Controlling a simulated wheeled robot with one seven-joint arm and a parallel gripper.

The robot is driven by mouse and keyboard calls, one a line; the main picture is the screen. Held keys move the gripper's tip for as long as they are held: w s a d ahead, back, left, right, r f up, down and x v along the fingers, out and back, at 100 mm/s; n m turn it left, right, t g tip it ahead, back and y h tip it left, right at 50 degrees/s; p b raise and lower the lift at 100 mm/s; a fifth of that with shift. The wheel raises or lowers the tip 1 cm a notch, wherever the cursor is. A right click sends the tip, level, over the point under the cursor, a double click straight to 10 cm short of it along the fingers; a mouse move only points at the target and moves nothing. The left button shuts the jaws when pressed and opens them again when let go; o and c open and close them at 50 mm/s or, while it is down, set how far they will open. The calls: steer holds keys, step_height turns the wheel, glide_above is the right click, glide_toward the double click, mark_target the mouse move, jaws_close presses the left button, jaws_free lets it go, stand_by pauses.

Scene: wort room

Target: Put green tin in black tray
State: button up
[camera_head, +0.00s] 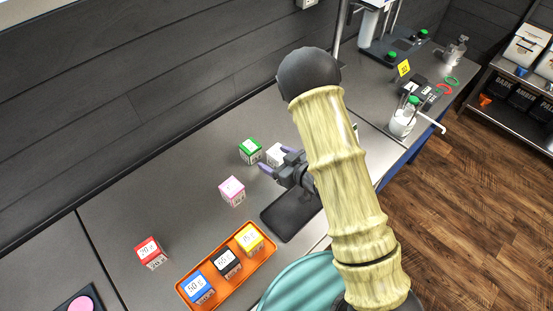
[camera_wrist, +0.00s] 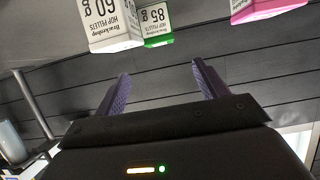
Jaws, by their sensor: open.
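The green tin (camera_head: 250,151) stands on the grey counter near the back wall. In the wrist view, its lower part (camera_wrist: 159,25) shows at the top with an "85 g" label. My gripper (camera_head: 277,160) is open, its purple fingers pointing toward the white and green tins. In the wrist view, the space between the fingertips (camera_wrist: 161,69) is empty, and the green tin is beyond them. The black tray (camera_head: 288,216) lies flat on the counter, in front of my gripper. It looks empty where visible; my arm hides its right part.
A white tin (camera_head: 275,154) stands close beside the green one, partly behind my fingers. A pink tin (camera_head: 232,191) and red tin (camera_head: 150,252) stand apart. An orange tray (camera_head: 262,262) holds blue, black and yellow tins. The dark wall (camera_head: 130,105) bounds the counter.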

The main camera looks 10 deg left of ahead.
stand_by(0.5)
steer(key=w+d+r+m+h, duration=0.1)
steer(key=d+r+m+h, duration=0.25)
steer(key=d, duration=0.35)
steer(key=w+d+r+m+h, duration=0.1)
steer(key=d+r+m+h, duration=0.1)
steer(key=d+r+h, duration=0.3)
steer(key=s+d+r+m+g+h, duration=0.1)
steer(key=s+d+r+m+g, duration=0.1)
steer(key=s, duration=0.5)
steer(key=s+d+r+m+g+h, duration=0.1)
steer(key=s+d+r+m+g, duration=0.1)
steer(key=s+d, duration=0.5)
steer(key=shift+s+r+g, duration=0.45)
steer(key=shift+r+g, duration=0.3)
steer(key=shift+g, duration=0.35)
steer(key=shift+o, duration=0.5)
steer(key=shift+w+d+m, duration=0.1)
steer(key=shift+m, duration=0.15)
